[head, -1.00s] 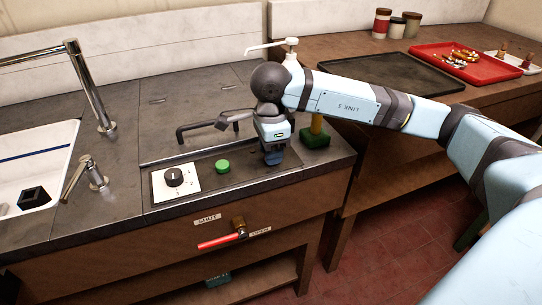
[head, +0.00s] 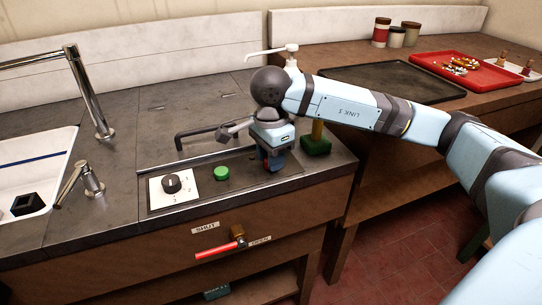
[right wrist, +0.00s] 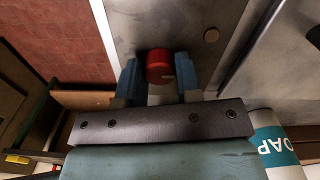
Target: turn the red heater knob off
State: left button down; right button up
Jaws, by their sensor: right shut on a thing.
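The red heater knob (right wrist: 159,66) is round and sits on the metal control panel (right wrist: 205,20). In the right wrist view it lies between the two blue fingers of my right gripper (right wrist: 160,75), which is shut on it. A pale mark shows on the knob's near side. In the head view my right gripper (head: 271,162) reaches down to the right end of the panel, and it mostly hides the knob there. My left gripper is not in view.
A green button (head: 221,173) and a black dial (head: 171,183) on a white plate are left of my gripper. A red-handled valve (head: 215,250) is on the front below. A black bar handle (head: 205,136) and a pump bottle (right wrist: 272,150) stand close by.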

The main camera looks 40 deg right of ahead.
jog(key=o, duration=0.9)
pick_arm(q)
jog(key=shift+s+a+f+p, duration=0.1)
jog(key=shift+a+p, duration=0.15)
jog(key=shift+p, duration=0.9)
pick_arm(e)
notch_tip(320, 180, up, 14)
jog(key=shift+f, duration=0.1)
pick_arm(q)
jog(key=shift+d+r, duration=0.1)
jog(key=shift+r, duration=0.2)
